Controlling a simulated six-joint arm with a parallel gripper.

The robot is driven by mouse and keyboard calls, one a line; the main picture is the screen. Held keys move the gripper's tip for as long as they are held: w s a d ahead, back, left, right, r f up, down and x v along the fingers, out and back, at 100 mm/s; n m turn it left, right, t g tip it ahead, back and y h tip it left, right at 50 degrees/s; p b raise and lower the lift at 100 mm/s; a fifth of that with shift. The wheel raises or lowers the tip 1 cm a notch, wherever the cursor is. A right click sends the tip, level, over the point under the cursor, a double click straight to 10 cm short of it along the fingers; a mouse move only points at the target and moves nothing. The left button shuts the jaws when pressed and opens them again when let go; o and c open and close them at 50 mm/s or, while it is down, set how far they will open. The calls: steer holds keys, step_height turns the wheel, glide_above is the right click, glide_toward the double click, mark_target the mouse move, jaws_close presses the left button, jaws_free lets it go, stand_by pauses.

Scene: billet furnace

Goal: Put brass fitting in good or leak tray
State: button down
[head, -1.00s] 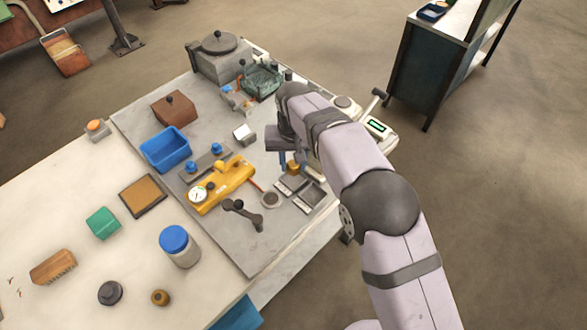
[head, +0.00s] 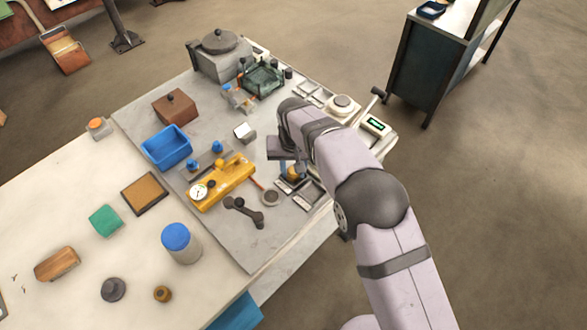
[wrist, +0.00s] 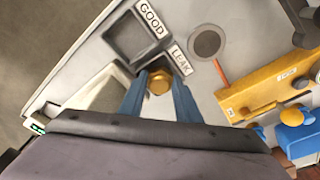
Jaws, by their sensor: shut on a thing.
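The brass fitting (wrist: 158,82) is between the blue fingers of my gripper (wrist: 160,96), which are shut on it. In the head view the fitting (head: 294,173) shows just below my gripper (head: 289,167). In the wrist view it overlaps the tray marked LEAK (wrist: 146,78); I cannot tell whether it touches the tray floor. The tray marked GOOD (wrist: 113,42) lies beyond it to the upper left and looks empty. In the head view the GOOD tray (head: 318,203) is at the bench's right edge. My gripper hides part of the LEAK tray.
A yellow fixture with a gauge (head: 222,184) and a grey disc (head: 270,198) lie left of the trays. A blue bin (head: 166,160) and brown box (head: 174,107) stand farther left. A scale (head: 343,105) with a display is behind my arm. A dark wrench-like tool (head: 243,212) lies in front.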

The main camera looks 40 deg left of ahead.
mark_target(294, 178)
steer(key=shift+s+d+f, duration=0.1)
steer(key=shift+d+f, duration=0.1)
steer(key=shift+f, duration=0.3)
steer(key=c, duration=1.3)
jaws_free()
steer(key=shift+s+f, duration=0.1)
steer(key=shift+f, duration=0.05)
steer(key=shift+d, duration=0.15)
steer(key=shift+w+r, duration=0.25)
steer(key=shift+r, duration=0.45)
step_height(294, 178, up, 12)
steer(key=s+b, duration=0.1)
steer(key=b, duration=0.1)
steer(key=shift+d+b, duration=0.15)
steer(key=shift+b, duration=0.15)
